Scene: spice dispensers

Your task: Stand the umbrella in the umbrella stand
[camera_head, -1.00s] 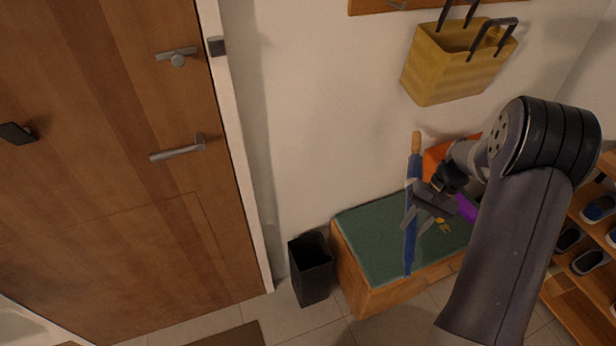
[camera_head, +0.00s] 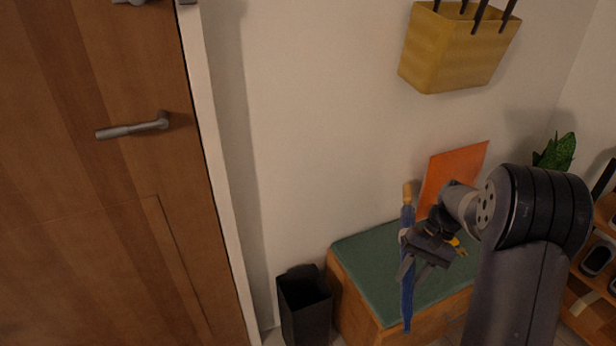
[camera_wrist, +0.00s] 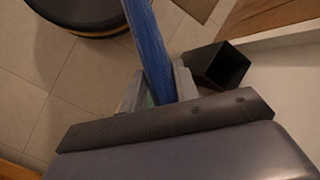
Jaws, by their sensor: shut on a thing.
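My gripper (camera_head: 412,268) is shut on the blue umbrella (camera_head: 407,302), around the middle of its shaft. The umbrella hangs almost upright, its wooden handle (camera_head: 407,192) at the top and its tip pointing down in front of the bench. In the wrist view the blue umbrella (camera_wrist: 148,45) passes between both fingers (camera_wrist: 158,88). The umbrella stand is a black, open-topped square bin (camera_head: 304,305) on the floor, left of the umbrella and apart from it. In the wrist view the stand (camera_wrist: 220,65) shows right of the fingers, its opening visible.
A wooden bench with a green top (camera_head: 368,262) stands right of the stand. An orange panel (camera_head: 460,165) leans against the wall behind it. A yellow bag (camera_head: 455,50) hangs above. The wooden door (camera_head: 90,220) is at left, a shoe rack (camera_head: 597,270) at right.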

